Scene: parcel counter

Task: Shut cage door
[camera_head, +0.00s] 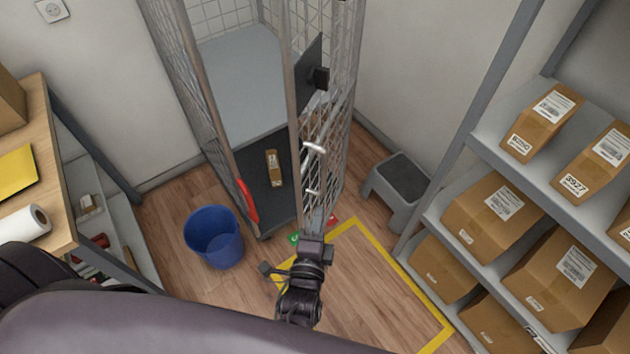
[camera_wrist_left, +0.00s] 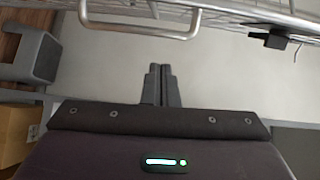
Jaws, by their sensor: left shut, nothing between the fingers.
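The wire-mesh cage door (camera_head: 322,130) stands open at the right side of the tall cage, edge toward me. It has a silver bar handle (camera_head: 313,148). The handle also shows at the top of the left wrist view (camera_wrist_left: 140,29), beyond my fingers and apart from them. My left gripper (camera_head: 312,241) is low in front of the door's near edge. Its fingers (camera_wrist_left: 161,70) are together and empty. Whether it touches the door is hard to tell. The cage frame (camera_head: 205,95) has a red part (camera_head: 247,200) on its left front post. My right gripper is out of view.
A small parcel (camera_head: 273,168) lies inside the cage. A blue bin (camera_head: 213,237) stands left of the opening, a grey step stool (camera_head: 397,190) right of the door. Shelves of parcels (camera_head: 480,145) fill the right, a workbench (camera_head: 58,130) the left. Yellow tape (camera_head: 400,285) marks clear floor.

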